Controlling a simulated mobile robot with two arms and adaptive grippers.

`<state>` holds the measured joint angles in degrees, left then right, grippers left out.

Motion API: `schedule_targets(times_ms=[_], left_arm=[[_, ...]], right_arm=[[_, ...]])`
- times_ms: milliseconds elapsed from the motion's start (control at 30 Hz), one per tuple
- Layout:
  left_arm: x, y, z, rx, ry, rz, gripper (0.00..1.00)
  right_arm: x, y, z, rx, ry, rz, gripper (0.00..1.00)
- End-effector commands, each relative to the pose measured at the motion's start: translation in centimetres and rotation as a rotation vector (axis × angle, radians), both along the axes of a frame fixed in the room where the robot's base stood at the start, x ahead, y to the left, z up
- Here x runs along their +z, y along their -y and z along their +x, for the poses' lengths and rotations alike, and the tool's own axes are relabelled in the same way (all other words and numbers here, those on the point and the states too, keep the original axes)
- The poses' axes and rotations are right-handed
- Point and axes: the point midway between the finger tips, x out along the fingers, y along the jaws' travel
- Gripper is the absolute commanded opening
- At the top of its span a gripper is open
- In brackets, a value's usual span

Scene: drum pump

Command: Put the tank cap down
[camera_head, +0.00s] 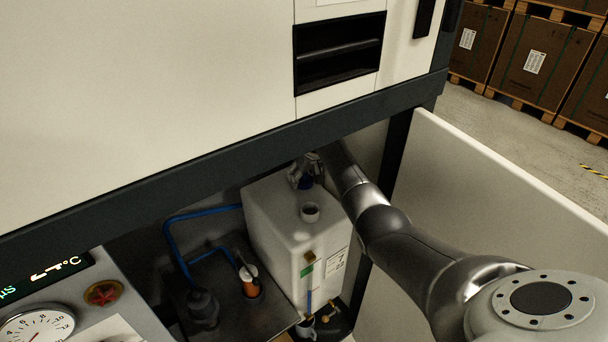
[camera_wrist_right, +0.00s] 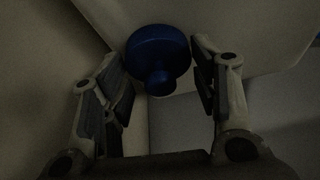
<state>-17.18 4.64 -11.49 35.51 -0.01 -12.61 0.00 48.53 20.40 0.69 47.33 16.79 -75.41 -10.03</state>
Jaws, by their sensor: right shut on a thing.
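The blue tank cap (camera_wrist_right: 157,52) sits between the fingers of my right gripper (camera_wrist_right: 160,78) in the right wrist view. In the head view my right gripper (camera_head: 306,172) is shut on the cap (camera_head: 306,183), over the back part of the white tank (camera_head: 285,242). The tank's round neck (camera_head: 311,212) is uncovered, in front of the gripper. I cannot tell whether the cap touches the tank top. Much of the gripper is dark and small in the head view. My left gripper is not in view.
The tank stands in a low cabinet under a dark beam (camera_head: 230,145). An open white door (camera_head: 490,200) is on the right. Blue hoses (camera_head: 172,245) and an orange-and-black fitting (camera_head: 249,284) are left of the tank. A gauge (camera_head: 38,327) is at lower left.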

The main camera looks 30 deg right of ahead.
Motion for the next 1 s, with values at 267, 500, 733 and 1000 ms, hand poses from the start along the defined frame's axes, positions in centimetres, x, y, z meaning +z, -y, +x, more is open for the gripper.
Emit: schedule_targets(times_ms=[267,500,733,1000], left_arm=[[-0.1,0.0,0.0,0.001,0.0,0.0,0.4],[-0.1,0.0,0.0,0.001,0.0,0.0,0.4],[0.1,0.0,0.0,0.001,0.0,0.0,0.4],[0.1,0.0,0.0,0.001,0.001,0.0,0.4]], right_arm=[[-0.3,0.0,0.0,0.0,0.0,0.0,0.76],[-0.2,0.0,0.0,0.0,0.0,0.0,0.76],[0.6,0.0,-0.2,0.001,0.001,0.0,0.76],[3.5,0.0,-1.3,-0.001,0.003,-0.002,0.76]])
